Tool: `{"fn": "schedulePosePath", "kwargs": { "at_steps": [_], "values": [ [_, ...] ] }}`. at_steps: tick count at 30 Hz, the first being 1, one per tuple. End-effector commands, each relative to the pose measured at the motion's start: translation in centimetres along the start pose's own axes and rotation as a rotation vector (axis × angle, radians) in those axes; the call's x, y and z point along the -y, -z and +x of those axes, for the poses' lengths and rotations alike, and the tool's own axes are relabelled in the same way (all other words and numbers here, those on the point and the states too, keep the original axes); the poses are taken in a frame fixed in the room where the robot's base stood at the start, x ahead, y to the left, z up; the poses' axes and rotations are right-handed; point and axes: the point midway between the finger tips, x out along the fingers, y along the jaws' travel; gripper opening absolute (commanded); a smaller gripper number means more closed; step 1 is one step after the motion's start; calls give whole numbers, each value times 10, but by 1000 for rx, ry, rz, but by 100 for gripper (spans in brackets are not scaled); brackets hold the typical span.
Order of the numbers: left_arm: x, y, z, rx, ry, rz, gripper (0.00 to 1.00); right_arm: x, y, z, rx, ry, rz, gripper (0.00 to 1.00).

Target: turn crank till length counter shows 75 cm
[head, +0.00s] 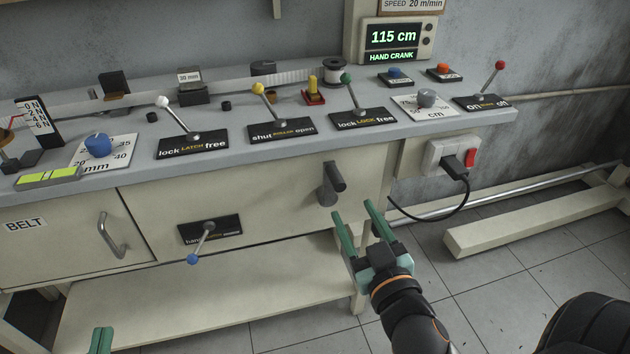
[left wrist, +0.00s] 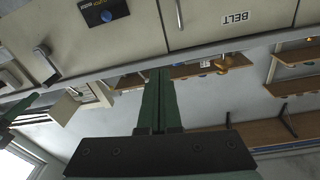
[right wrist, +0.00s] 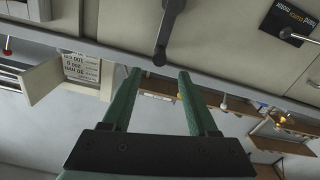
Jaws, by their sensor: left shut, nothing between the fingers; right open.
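The length counter (head: 393,36) reads 115 cm, with HAND CRANK lit below it. The dark crank (head: 331,184) sticks out from the front panel, with its handle at the upper end and its arm hanging down. My right gripper (head: 357,210) is open and empty, below and to the right of the crank. In the right wrist view the crank (right wrist: 166,30) is just beyond the right fingertips (right wrist: 160,72), apart from them. My left gripper (head: 101,338) is at the bottom left edge of the head view. In the left wrist view its fingers (left wrist: 160,72) are shut together and empty.
The bench top carries latch (head: 180,120), roller (head: 268,107) and lock (head: 357,98) levers, a grey cm knob (head: 426,98) and an on/off lever (head: 491,82). A hand/motor lever (head: 203,240) and a drawer handle (head: 109,234) are left of the crank. A plugged cable hangs at right.

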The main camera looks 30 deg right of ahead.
Motion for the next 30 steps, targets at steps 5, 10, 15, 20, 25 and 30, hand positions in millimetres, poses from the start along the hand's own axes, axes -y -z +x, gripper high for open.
{"fn": "schedulePosePath", "kwargs": {
  "at_steps": [5,10,15,20,25,30],
  "values": [
    [0,8,0,-35,0,11,0,-1,1,6,-8,-5,0,59],
    [2,28,0,-121,0,36,0,-1,1,23,-11,-3,-2,59],
    [2,25,1,-99,0,29,0,-1,3,50,-9,-4,-3,59],
    [2,21,1,-85,0,25,0,-1,2,76,-8,-4,-2,59],
    [2,22,0,-93,0,27,0,-2,2,102,-6,-5,-3,59],
    [2,26,0,-108,0,32,0,-1,1,118,-5,-3,0,59]
  ]
}}
